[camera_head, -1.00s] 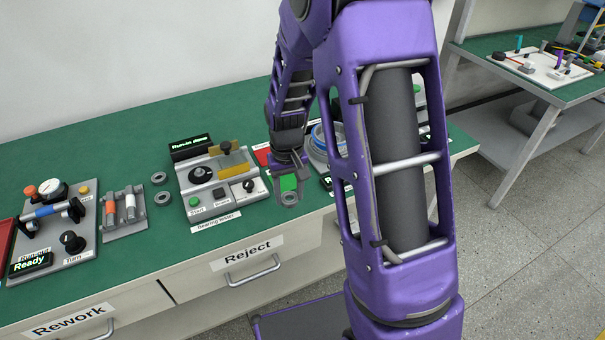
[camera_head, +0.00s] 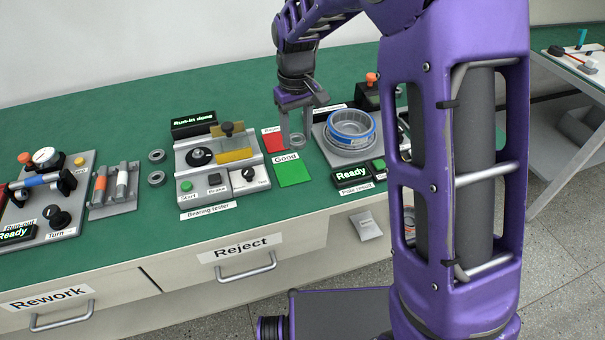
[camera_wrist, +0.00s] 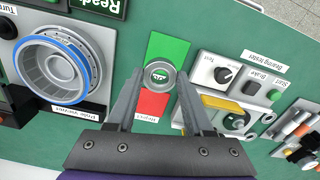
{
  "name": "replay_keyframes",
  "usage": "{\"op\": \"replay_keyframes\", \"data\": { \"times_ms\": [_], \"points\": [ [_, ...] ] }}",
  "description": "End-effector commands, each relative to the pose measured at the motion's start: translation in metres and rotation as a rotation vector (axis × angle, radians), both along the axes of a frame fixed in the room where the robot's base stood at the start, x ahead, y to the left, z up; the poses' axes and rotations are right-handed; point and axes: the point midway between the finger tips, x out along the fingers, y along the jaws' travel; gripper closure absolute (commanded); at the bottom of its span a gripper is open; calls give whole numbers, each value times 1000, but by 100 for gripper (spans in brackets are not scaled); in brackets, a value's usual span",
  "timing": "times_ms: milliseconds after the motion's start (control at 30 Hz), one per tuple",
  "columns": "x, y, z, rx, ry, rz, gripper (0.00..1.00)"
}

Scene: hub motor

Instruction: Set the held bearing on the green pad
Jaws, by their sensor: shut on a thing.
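My gripper (camera_head: 296,140) is shut on a grey metal bearing ring (camera_wrist: 160,75), held flat between its fingertips. In the head view the bearing appears behind and slightly right of the green pad (camera_head: 293,174). In the wrist view the bearing overlaps the inner end of the green pad (camera_wrist: 168,47), on the side toward the red pad, and covers most of the label there. The bearing looks raised above the bench; the exact gap cannot be told. The green pad is otherwise bare, with its "Good" label visible in the head view.
The red pad (camera_head: 272,143) lies behind the green one. The bearing tester (camera_head: 222,163) stands to the left. The fixture with a blue-ringed motor part (camera_head: 350,128) stands close on the right, with a "Ready" display (camera_head: 352,177). Two loose rings (camera_head: 156,178) lie further left.

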Motion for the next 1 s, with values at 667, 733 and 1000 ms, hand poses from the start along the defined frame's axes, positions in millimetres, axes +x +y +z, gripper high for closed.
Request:
{"op": "replay_keyframes", "data": {
  "times_ms": [667,733,1000],
  "points": [
    [1,14,-72,-3,3,49,100],
    [1,14,-84,-2,2,49,100],
    [2,14,-92,-1,-2,48,100]
  ]
}}
